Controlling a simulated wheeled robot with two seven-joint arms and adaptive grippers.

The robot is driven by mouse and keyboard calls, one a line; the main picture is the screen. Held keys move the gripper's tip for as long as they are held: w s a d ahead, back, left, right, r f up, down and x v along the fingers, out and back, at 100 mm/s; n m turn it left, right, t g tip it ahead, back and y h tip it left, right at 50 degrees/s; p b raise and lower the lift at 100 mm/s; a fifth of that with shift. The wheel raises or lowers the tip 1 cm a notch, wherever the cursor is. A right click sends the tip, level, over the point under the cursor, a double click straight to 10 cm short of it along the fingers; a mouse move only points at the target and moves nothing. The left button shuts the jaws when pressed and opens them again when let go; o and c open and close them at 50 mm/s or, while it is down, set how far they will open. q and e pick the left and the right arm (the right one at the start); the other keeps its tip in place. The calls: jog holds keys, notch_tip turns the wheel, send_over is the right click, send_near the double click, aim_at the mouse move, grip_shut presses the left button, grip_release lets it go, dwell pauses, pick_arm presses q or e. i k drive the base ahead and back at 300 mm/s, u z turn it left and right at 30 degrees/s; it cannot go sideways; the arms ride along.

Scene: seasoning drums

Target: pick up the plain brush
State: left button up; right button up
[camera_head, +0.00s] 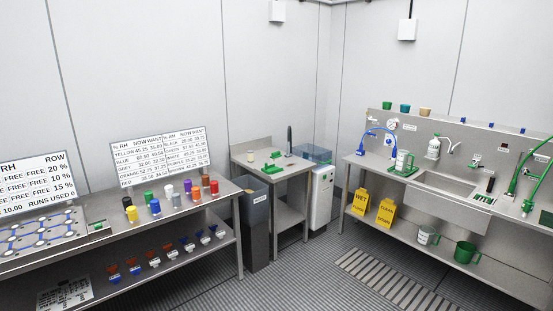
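I cannot make out for certain which thing is the plain brush. Small green items (270,168) lie on the small steel table (262,179) in the middle, too small to tell apart. A green and white jug-like thing (403,162) stands at the left end of the sink bench, and a small dark rack with green tips (487,186) sits right of the basin. Neither of my grippers is in view.
A long steel bench (205,203) on the left holds several coloured jars and two sign boards (160,162). A dark bin (256,215) stands beside the small table. The sink bench (465,202) lines the right, with yellow signs (385,212) below. The grated floor between is clear.

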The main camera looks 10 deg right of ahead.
aim_at(275, 157)
jog(key=z, duration=0.35)
jog(key=i, duration=0.85)
jog(key=z, duration=0.9)
jog(key=i, duration=2.15)
jog(key=z, duration=0.25)
jog(key=i, duration=2)
jog(key=u, duration=0.45)
jog(key=i, duration=1.05)
jog(key=u, duration=1.95)
jog(key=i, duration=1.1)
jog(key=u, duration=0.75)
